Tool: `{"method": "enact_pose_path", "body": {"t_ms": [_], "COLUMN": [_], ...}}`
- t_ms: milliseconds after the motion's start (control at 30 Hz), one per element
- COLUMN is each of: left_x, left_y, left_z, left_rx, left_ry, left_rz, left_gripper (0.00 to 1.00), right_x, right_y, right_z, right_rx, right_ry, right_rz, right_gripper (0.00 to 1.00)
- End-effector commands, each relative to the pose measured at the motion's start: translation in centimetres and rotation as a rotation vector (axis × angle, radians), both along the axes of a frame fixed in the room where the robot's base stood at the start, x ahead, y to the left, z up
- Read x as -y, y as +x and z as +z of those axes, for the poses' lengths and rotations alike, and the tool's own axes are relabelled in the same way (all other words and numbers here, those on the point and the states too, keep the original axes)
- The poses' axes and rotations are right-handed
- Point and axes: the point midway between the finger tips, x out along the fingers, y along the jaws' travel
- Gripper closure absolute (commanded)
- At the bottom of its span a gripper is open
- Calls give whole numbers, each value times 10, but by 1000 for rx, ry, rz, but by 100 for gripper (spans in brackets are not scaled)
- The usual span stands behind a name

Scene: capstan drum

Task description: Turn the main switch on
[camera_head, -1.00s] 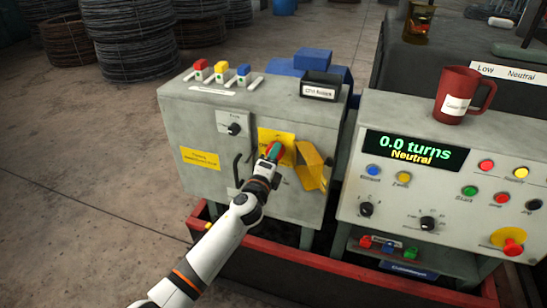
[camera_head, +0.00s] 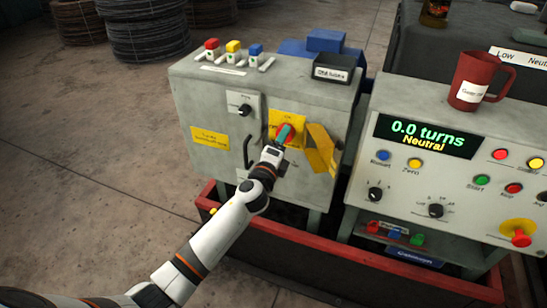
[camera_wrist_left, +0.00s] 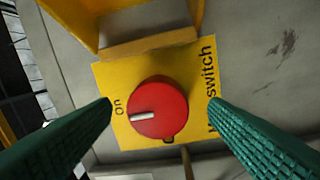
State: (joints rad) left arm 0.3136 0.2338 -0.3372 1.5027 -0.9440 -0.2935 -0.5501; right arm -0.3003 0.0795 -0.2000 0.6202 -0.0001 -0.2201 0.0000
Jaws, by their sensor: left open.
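The main switch is a red round knob (camera_wrist_left: 158,107) with a pale pointer bar, on a yellow plate (camera_wrist_left: 117,75) lettered "On" and "switch". In the left wrist view the bar points left, a little below the word "On". In the head view the yellow plate (camera_head: 290,119) is on the front of the grey cabinet (camera_head: 205,100). My left gripper (camera_head: 284,137) is at the knob. In the left wrist view its green fingers (camera_wrist_left: 160,112) are open, one on each side of the knob, with gaps showing. My right gripper is not in view.
An open yellow cover (camera_head: 321,150) sticks out right of the plate. A black handle (camera_head: 247,152) is to its left. The control console (camera_head: 390,175) reads "0.0 turns Neutral", with a red mug (camera_head: 476,80) on top. A red rail (camera_head: 320,252) runs below.

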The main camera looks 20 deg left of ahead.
Motion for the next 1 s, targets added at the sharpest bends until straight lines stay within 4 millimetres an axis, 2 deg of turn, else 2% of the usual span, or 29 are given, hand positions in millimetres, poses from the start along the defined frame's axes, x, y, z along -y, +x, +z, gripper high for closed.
{"method": "enact_pose_path", "body": {"t_ms": [200, 433, 633, 1000], "left_x": [-1, -3, -3, -3], "left_y": [-49, -88, -100, -101], "left_z": [-5, -8, -7, -7], "left_rx": [-2, -2, -1, -1], "left_ry": [1, 1, 1, 1], "left_rz": [-1, -1, -2, -1], "left_gripper": [31, 31, 31, 31], "right_x": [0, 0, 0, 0], "right_y": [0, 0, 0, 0], "right_z": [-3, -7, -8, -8], "right_rx": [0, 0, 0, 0], "right_ry": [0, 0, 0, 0], "right_rz": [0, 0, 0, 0], "right_gripper": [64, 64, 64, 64]}}
